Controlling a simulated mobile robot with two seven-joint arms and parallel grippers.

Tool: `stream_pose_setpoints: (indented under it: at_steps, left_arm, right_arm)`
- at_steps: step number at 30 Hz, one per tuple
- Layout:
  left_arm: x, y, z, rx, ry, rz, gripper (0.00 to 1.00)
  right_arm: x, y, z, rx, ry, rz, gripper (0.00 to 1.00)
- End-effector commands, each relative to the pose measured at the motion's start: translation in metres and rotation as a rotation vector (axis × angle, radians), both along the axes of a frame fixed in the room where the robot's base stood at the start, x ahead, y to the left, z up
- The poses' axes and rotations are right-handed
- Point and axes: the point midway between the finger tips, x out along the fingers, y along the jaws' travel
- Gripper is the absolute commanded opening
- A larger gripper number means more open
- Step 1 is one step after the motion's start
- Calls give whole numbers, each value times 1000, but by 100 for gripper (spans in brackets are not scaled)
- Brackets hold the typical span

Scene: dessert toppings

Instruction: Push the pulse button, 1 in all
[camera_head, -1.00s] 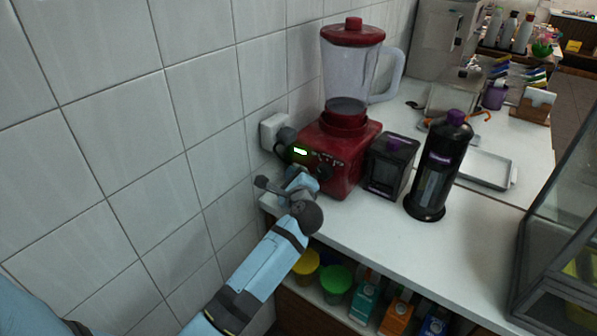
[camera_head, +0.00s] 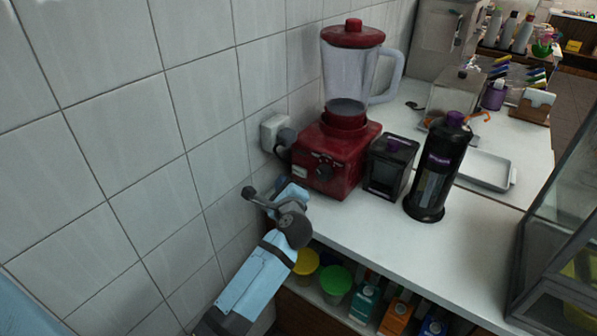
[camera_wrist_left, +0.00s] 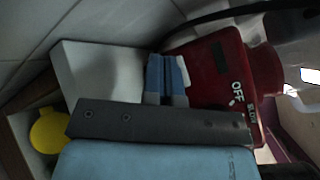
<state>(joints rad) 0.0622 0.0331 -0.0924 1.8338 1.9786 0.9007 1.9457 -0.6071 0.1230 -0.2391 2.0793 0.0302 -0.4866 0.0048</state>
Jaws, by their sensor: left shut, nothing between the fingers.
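The red blender (camera_head: 336,160) stands on the white counter against the tiled wall, with a clear jug and red lid. Its front has a dark knob (camera_head: 323,172) and a small pale patch (camera_head: 300,171) left of it, which may be the pulse button; I cannot read it. In the left wrist view the red base (camera_wrist_left: 212,82) shows a dark display and the words OFF and SLOW. My left gripper (camera_head: 291,190) is shut and empty, in front of and below the base's left front corner. Its blue fingers (camera_wrist_left: 167,77) appear just apart from the base. My right gripper is not in view.
A wall socket (camera_head: 274,132) with a plug is left of the blender. A dark square container (camera_head: 389,167) and a tall black dispenser (camera_head: 437,170) stand to its right. Tubs and cartons sit on a shelf below. The front counter is clear.

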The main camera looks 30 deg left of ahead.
Motion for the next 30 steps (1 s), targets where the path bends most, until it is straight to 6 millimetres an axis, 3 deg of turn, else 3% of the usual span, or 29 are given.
stream_pose_setpoints:
  at_steps: [9, 30]
  left_arm:
    - [-25, 1, 0, -1, 0, -1, 0]
    - [-25, 2, 0, -1, 0, -1, 0]
  right_arm:
    - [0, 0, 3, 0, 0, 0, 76]
    - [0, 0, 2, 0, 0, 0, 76]
